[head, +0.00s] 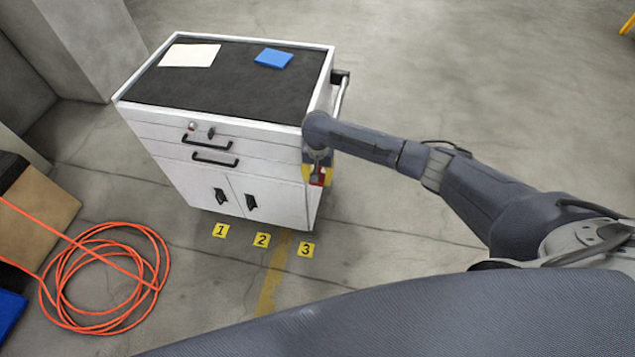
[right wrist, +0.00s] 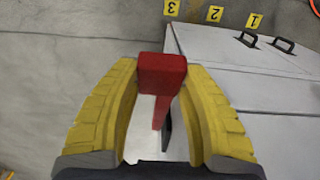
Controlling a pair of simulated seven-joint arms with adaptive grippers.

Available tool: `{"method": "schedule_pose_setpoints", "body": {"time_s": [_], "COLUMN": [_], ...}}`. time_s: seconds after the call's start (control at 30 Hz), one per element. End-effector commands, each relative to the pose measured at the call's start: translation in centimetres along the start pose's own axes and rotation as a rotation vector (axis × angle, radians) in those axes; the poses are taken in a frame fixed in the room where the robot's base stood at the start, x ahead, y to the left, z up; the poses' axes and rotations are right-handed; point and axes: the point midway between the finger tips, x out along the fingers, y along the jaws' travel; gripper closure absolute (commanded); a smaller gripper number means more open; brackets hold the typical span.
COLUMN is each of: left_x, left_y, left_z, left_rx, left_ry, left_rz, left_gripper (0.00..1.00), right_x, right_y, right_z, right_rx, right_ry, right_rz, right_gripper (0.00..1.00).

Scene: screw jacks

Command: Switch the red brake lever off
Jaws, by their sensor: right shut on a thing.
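The red brake lever (right wrist: 162,75) sits between the yellow fingers of my right gripper (right wrist: 162,95) in the right wrist view. The gripper is shut on the lever's block-shaped end, and a thin red stem runs down from it. In the head view my right gripper (head: 316,172) is at the right front corner of the white cabinet (head: 270,184), with a small patch of the red lever (head: 318,180) showing there. The lever's pivot is largely hidden by the gripper. My left gripper is not in view.
A white sheet (head: 190,55) and a blue item (head: 273,58) lie on the cabinet's dark top. Yellow floor markers, including marker 2 (head: 262,240), lie in front. A coiled orange hose (head: 105,272) and a cardboard box (head: 36,210) are at left.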

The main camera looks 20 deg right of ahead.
Motion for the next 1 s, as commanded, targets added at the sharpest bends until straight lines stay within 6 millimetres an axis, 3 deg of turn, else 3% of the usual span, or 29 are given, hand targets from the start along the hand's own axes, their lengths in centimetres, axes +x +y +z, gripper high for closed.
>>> {"method": "schedule_pose_setpoints", "body": {"time_s": [0.57,0.6,0.8,1.0], "left_x": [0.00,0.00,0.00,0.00], "left_y": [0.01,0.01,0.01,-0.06], "left_z": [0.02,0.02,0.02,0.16], "left_rx": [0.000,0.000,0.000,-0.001], "left_ry": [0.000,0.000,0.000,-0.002], "left_rz": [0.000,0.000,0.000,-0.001], "left_gripper": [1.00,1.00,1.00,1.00], "right_x": [-0.85,-0.85,-0.72,-0.66], "right_y": [0.09,0.09,0.06,0.03], "right_z": [-0.83,-0.83,-0.59,-0.47], "right_rx": [0.004,0.004,0.002,0.001], "right_ry": [0.012,0.011,0.007,0.004], "right_rz": [0.000,0.000,0.000,0.000], "right_gripper": [1.00,0.53,0.33,0.33]}}
